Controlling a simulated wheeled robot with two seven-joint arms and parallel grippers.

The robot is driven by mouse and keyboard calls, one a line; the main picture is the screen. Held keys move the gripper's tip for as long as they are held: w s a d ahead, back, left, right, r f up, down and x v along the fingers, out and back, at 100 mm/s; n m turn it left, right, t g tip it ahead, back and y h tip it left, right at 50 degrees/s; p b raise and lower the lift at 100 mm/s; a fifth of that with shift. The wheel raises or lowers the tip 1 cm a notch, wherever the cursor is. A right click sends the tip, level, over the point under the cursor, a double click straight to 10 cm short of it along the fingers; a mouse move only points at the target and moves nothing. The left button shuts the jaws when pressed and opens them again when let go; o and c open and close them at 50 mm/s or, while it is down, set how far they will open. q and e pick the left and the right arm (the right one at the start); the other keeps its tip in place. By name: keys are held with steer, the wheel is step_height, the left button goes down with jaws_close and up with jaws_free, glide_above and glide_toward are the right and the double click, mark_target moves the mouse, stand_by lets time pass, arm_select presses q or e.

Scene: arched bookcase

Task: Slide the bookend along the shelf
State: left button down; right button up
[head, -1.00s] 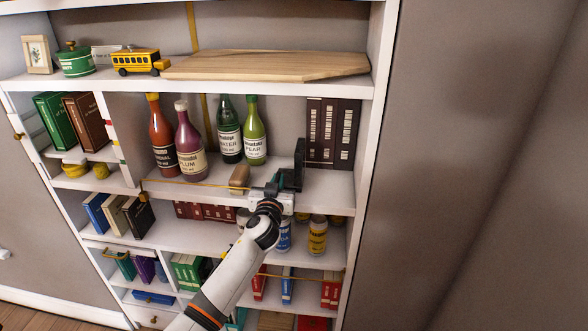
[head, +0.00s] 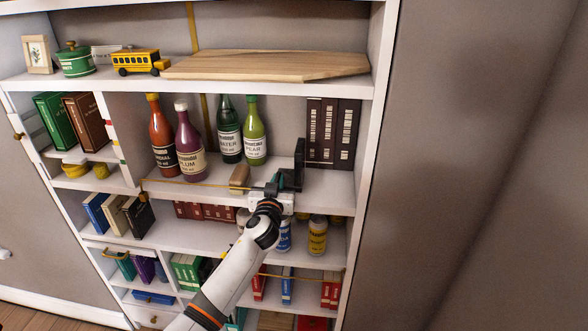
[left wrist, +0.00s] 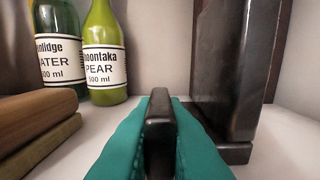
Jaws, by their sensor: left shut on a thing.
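The black bookend (head: 299,163) stands upright on the shelf (head: 328,182), left of the dark binders. In the left wrist view its tall dark plate (left wrist: 222,70) appears at the right, with a low foot at the bottom. My left gripper (head: 274,187) is at the shelf's front, just left of the plate. Its teal fingers are shut on a black bar, apparently part of the bookend (left wrist: 159,130). How the bar joins the plate is hidden by the fingers. My right gripper is not in view.
Several bottles, including the green pear bottle (head: 254,132), stand at the left of this shelf. A brown wooden block (head: 239,180) lies close left of my gripper. Dark binders (head: 332,133) stand at the right end. A wooden board (head: 265,66) lies on the shelf above.

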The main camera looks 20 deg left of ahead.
arm_select(q)
steer(key=shift+a, duration=0.1)
stand_by(0.3)
steer(key=shift+s+a, duration=0.2)
steer(key=shift+a, duration=0.45)
steer(key=c, duration=1.5)
jaws_free()
